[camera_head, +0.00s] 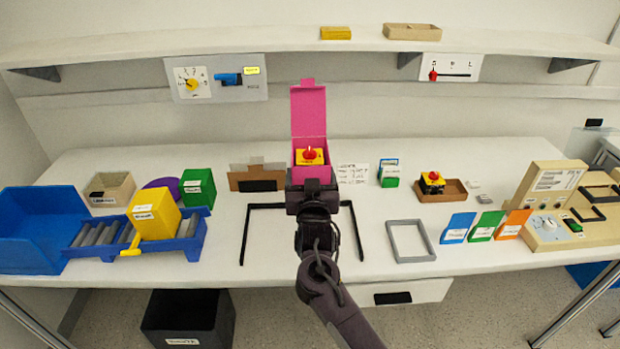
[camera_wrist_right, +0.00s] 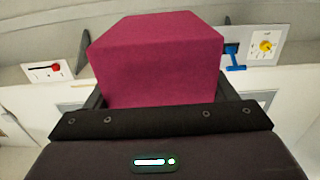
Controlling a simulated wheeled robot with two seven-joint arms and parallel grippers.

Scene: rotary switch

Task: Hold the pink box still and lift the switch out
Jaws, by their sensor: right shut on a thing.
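The pink box (camera_head: 310,172) stands on the table with its lid (camera_head: 308,112) raised upright at the back. The switch (camera_head: 309,154), a yellow body with a red knob on top, sits inside the box and shows above its front wall. My right gripper (camera_head: 312,190) is at the front of the box, shut on it. In the right wrist view a plain face of the pink box (camera_wrist_right: 155,60) fills the space between my fingers, and the switch is hidden there. My left gripper is in neither view.
A black frame outline (camera_head: 245,235) lies around my right arm. A brown cardboard piece (camera_head: 258,178) is left of the box. Another yellow-and-red switch (camera_head: 432,182) is at a wooden tray to the right. A blue bin (camera_head: 40,230) stands far left.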

